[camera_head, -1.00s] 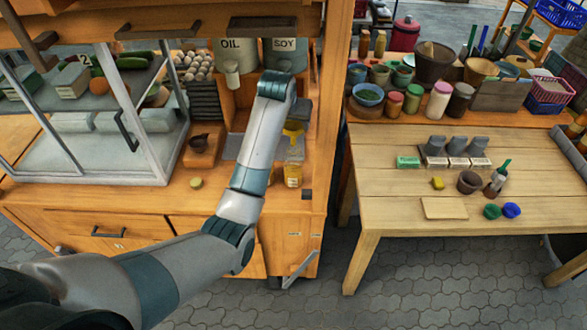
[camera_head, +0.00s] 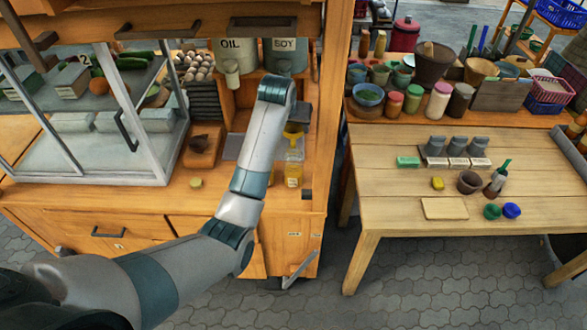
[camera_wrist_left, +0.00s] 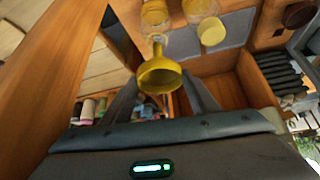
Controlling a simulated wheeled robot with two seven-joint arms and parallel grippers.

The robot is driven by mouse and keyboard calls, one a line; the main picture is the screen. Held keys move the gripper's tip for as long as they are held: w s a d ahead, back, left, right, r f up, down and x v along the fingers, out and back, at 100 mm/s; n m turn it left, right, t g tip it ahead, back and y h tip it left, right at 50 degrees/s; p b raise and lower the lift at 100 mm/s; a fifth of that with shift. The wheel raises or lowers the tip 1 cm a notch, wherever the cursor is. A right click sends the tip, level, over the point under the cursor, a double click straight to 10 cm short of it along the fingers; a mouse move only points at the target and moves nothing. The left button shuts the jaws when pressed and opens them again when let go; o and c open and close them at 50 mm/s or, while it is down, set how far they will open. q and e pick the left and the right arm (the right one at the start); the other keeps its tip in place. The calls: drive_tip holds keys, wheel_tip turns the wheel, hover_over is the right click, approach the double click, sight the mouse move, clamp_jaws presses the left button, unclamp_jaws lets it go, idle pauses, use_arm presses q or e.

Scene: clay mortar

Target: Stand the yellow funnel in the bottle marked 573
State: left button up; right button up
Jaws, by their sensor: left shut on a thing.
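The yellow funnel (camera_head: 292,128) shows just below my left gripper (camera_head: 299,112), over the top of a clear bottle with yellow liquid (camera_head: 293,172). In the left wrist view the funnel (camera_wrist_left: 160,76) lies between the two dark fingers (camera_wrist_left: 161,98), which are shut on it. Its spout points toward a bottle (camera_wrist_left: 155,14). I cannot tell whether the spout is in the bottle's neck. A second bottle (camera_wrist_left: 200,8) and a round yellow thing (camera_wrist_left: 212,32) show beside it. The number 573 is not readable. My right gripper is out of view.
A glass case (camera_head: 100,120) stands left of my arm. Tins marked OIL (camera_head: 237,52) and SOY (camera_head: 286,52) stand behind. A wooden post (camera_head: 335,100) rises close on the right. The other table (camera_head: 440,230) is partly clear.

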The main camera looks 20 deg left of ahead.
use_arm(q)
drive_tip(key=shift+f, duration=0.55)
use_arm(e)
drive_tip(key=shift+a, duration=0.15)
use_arm(q)
drive_tip(key=o, duration=1.1)
drive_tip(key=shift+r, duration=0.1)
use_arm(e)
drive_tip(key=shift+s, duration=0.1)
